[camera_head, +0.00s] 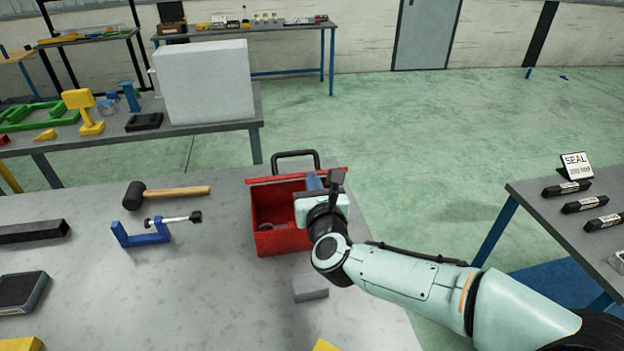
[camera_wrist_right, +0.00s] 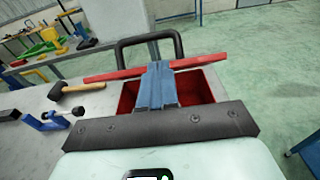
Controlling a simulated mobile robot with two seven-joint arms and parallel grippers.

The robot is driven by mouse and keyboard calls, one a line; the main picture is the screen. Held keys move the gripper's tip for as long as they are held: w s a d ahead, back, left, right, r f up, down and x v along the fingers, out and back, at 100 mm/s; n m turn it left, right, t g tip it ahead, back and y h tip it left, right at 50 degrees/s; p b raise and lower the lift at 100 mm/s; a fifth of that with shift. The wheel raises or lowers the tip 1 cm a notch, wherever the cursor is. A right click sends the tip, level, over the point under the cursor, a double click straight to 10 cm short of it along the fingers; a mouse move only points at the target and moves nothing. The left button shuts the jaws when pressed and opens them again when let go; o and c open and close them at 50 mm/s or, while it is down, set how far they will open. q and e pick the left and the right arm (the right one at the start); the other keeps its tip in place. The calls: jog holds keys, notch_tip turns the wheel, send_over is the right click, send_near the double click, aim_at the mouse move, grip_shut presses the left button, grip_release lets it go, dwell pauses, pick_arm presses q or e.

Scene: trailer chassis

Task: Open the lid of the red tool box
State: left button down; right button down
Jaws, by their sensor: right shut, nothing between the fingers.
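The red tool box (camera_head: 282,242) stands on the grey table, and its inside shows with a small grey item at the bottom. Its red lid (camera_head: 268,180) is raised at the far side and seen nearly edge-on; it also shows as a red bar in the wrist view (camera_wrist_right: 205,61). The black handle (camera_head: 296,154) stands behind the lid. My right gripper (camera_head: 314,180) is over the box's right part, its blue fingers (camera_wrist_right: 157,75) shut and empty, pointing at the lid. I cannot tell whether they touch it. My left gripper is not in view.
A mallet (camera_head: 165,193) and a blue clamp (camera_head: 145,235) lie left of the box. A grey block (camera_head: 310,288) sits in front of it. A side table (camera_head: 540,220) with black bars is at right. Green floor is free beyond the box.

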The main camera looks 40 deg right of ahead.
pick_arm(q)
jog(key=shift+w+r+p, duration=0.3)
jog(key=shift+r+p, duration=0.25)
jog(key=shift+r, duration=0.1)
pick_arm(e)
jog(key=x, duration=0.7)
jog(key=shift+w+d, duration=0.1)
jog(key=shift+w, duration=0.05)
